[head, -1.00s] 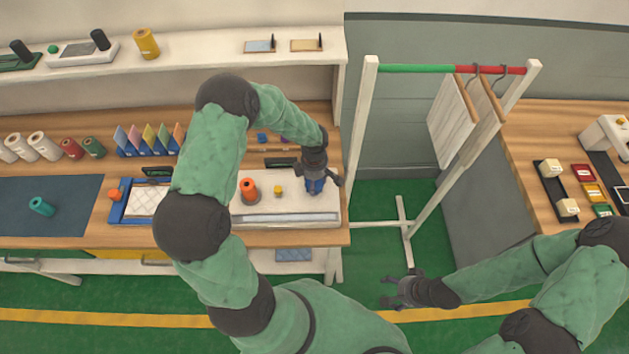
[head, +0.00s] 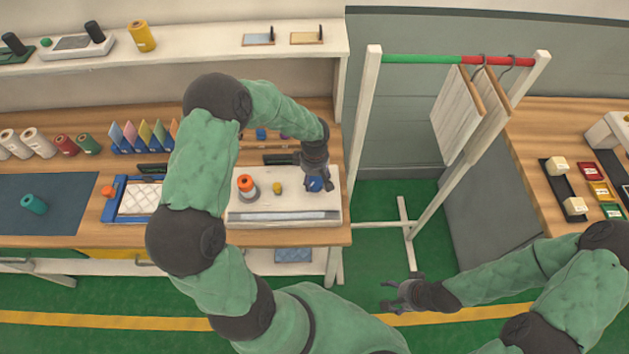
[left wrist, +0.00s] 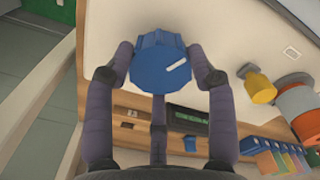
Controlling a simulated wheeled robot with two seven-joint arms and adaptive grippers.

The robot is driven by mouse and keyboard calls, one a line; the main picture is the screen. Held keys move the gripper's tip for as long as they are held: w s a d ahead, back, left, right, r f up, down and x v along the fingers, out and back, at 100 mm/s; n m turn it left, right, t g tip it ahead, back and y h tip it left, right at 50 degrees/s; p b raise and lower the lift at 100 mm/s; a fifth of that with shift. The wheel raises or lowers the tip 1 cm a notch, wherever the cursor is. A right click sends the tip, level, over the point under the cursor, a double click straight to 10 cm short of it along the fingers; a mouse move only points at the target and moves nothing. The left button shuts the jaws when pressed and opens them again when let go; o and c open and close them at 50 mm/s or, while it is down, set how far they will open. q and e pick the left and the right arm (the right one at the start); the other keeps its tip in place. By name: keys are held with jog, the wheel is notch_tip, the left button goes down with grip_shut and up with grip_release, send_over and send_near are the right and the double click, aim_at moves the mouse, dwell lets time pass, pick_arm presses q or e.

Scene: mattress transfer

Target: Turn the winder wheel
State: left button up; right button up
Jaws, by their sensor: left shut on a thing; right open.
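The winder wheel is a blue ridged knob with a white mark (left wrist: 160,62); it stands on the right end of the white winder base (head: 290,205) in the head view, where a blue part of it (head: 314,184) shows under my gripper. My left gripper (head: 316,177) is over the wheel, and in the left wrist view its fingers (left wrist: 163,72) press on both sides of the wheel. My right gripper (head: 390,295) is open and empty, low over the green floor.
An orange spool (head: 246,184) and a small yellow peg (head: 277,187) stand on the base left of the wheel. A blue-framed tray (head: 111,203) lies further left. A garment rail (head: 420,60) with hanging boards stands to the right.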

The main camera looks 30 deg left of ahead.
pick_arm(q)
jog(key=m+b, duration=0.1)
jog(key=m, duration=0.3)
jog(key=shift+f+m+b, duration=0.15)
jog(key=shift+m+b, duration=0.2)
jog(key=shift+m, duration=0.05)
jog(key=m, duration=0.5)
jog(key=shift+s+b, duration=0.1)
jog(key=shift+b, duration=0.3)
jog(key=m, duration=0.5)
jog(key=shift+m, duration=0.4)
jog(key=m+p, duration=0.1)
jog(key=m, duration=0.4)
jog(key=m+p, duration=0.2)
jog(key=m, duration=0.4)
jog(key=m+p, duration=0.2)
jog(key=m, duration=0.3)
jog(key=shift+r, duration=0.2)
jog(key=m+p, duration=0.3)
jog(key=m, duration=0.2)
jog(key=shift+m, duration=0.4)
jog(key=shift+m+p, duration=1.5)
jog(key=shift+m, duration=0.8)
